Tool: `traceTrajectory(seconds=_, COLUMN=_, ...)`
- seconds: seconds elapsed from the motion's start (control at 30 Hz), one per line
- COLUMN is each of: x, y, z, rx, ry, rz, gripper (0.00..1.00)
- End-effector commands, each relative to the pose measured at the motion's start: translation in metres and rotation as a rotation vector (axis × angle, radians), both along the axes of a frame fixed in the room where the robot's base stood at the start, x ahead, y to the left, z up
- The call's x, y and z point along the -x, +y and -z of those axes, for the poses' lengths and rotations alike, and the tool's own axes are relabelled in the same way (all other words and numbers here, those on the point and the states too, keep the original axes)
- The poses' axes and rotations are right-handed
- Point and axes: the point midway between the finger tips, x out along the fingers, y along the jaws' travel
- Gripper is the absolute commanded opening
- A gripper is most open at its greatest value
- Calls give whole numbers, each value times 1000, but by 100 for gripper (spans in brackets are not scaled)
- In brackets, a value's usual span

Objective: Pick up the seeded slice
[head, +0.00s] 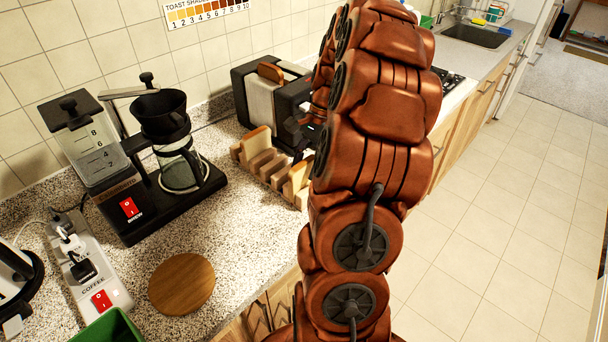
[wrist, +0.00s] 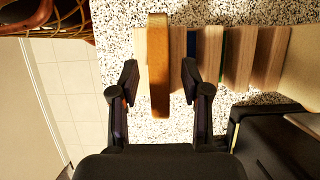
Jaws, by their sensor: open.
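A brown bread slice (wrist: 158,65) shows edge-on in the wrist view, at the left end of the wooden rack. My gripper (wrist: 160,78) is open, with one finger on each side of this slice and gaps visible on both sides. In the head view a slice (head: 298,178) stands at the near end of the rack and a paler slice (head: 257,141) at its far end. Another slice (head: 270,72) sticks out of the toaster. I cannot make out seeds on any slice. My arm hides most of my gripper in the head view.
The wooden rack (head: 264,164) stands on the speckled counter in front of the black and silver toaster (head: 262,101). A coffee maker (head: 128,205) is to the left, with a round wooden board (head: 181,284) nearer. Counter between board and rack is clear.

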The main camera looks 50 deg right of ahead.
Motion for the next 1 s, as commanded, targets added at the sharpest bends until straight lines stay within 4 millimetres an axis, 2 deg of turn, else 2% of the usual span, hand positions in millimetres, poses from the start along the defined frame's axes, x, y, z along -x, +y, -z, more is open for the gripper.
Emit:
traceTrajectory(seconds=0.23, x=0, y=9, z=20, rx=0, ry=0, rz=0, gripper=47)
traceTrajectory(seconds=0.5, x=0, y=9, z=23, rx=2, ry=-2, rz=1, gripper=46)
traceTrajectory(seconds=0.93, x=0, y=9, z=22, rx=2, ry=-2, rz=1, gripper=1)
traceTrajectory(seconds=1.0, x=0, y=9, z=22, rx=2, ry=-2, rz=1, gripper=0)
